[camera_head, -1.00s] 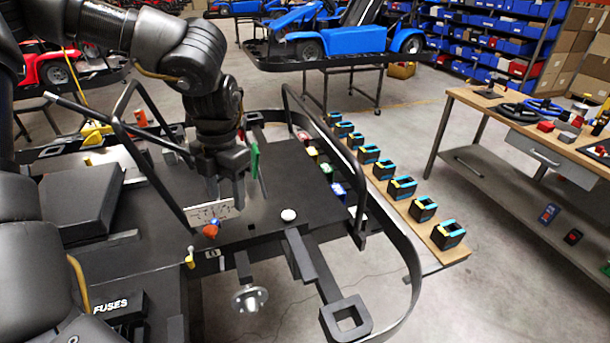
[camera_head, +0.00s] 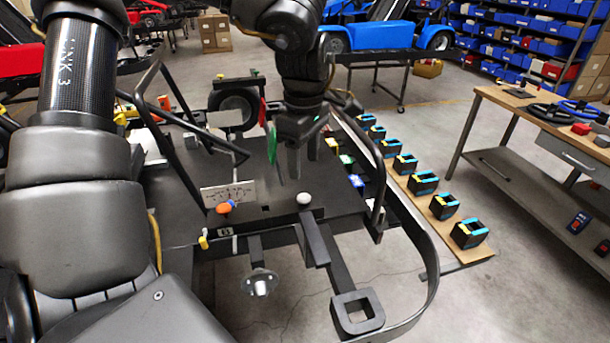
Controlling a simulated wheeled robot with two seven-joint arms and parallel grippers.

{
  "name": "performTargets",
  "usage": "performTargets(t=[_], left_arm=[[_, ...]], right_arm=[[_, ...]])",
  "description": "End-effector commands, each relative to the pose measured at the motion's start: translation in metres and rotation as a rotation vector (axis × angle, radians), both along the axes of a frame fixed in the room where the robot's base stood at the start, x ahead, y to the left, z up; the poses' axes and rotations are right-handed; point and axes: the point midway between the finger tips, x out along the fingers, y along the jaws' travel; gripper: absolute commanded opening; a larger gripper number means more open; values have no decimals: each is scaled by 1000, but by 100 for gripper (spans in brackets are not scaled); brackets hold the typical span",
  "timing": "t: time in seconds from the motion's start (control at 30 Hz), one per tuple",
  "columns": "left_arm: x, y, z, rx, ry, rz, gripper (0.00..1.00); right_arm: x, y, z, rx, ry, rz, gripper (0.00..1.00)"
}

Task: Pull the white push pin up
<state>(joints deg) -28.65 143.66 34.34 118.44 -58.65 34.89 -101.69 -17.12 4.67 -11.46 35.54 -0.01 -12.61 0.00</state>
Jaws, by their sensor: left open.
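The white push pin (camera_head: 304,198) shows as a small round white knob on the black kart deck (camera_head: 265,180). My left gripper (camera_head: 304,168) points down just above and behind the knob in the head view. Its two dark fingers are apart with nothing visible between them. A small gap shows between the fingers and the knob, and I cannot tell the exact depth. The knob is not hidden. My right gripper is not in view.
A black side rail (camera_head: 431,255) curves around the kart's right. Black, blue and yellow blocks (camera_head: 424,181) line a wooden board beyond it.

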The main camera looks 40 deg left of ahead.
Motion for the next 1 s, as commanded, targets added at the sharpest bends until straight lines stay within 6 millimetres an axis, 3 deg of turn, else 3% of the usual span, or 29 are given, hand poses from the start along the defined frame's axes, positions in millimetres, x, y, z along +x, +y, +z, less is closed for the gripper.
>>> performTargets(t=[0.3, 0.5, 0.93, 1.0], left_arm=[[-1, 0, -55, -1, 7, 1, 54], [-1, 0, -79, -2, 3, 2, 54], [0, 0, -89, 0, 0, 3, 54], [0, 0, -89, 0, 0, 3, 44]], right_arm=[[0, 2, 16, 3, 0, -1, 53], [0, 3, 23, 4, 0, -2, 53], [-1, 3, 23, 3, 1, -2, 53], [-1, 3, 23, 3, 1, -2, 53]])
